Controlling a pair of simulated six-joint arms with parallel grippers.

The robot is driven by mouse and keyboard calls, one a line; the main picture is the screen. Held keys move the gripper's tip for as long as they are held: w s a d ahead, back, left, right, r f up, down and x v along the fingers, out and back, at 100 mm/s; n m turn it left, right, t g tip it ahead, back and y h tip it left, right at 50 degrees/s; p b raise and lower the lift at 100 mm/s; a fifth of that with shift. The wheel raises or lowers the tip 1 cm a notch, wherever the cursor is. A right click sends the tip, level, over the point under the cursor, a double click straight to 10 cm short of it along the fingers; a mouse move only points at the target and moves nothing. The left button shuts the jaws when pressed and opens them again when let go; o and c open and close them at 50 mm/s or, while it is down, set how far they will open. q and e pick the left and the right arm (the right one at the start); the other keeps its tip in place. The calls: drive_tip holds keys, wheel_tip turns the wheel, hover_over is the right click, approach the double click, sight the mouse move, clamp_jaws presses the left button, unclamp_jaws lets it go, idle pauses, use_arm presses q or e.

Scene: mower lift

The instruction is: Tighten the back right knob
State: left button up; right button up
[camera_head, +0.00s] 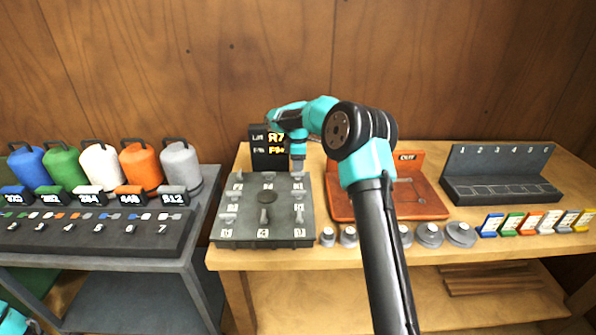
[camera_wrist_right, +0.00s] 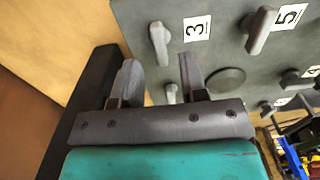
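The grey knob panel (camera_head: 262,233) lies on the wooden table, with several lever-like grey knobs around a dark central disc (camera_head: 268,197). A knob (camera_wrist_right: 159,44) beside the label 3 stands just beyond the fingertips, in line with the gap. Another knob (camera_wrist_right: 260,30) is by the label 5. My left gripper is out of view.
A black display (camera_head: 262,155) stands behind the panel, partly covered by my arm. An orange tray (camera_head: 425,205) and a dark numbered rack (camera_head: 495,185) are to the right. Several grey weights (camera_head: 428,236) line the front edge. Coloured canisters (camera_head: 100,165) stand on the left cart.

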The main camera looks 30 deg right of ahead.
sight(298, 174)
drive_tip(key=shift+f, duration=1.75)
clamp_jaws()
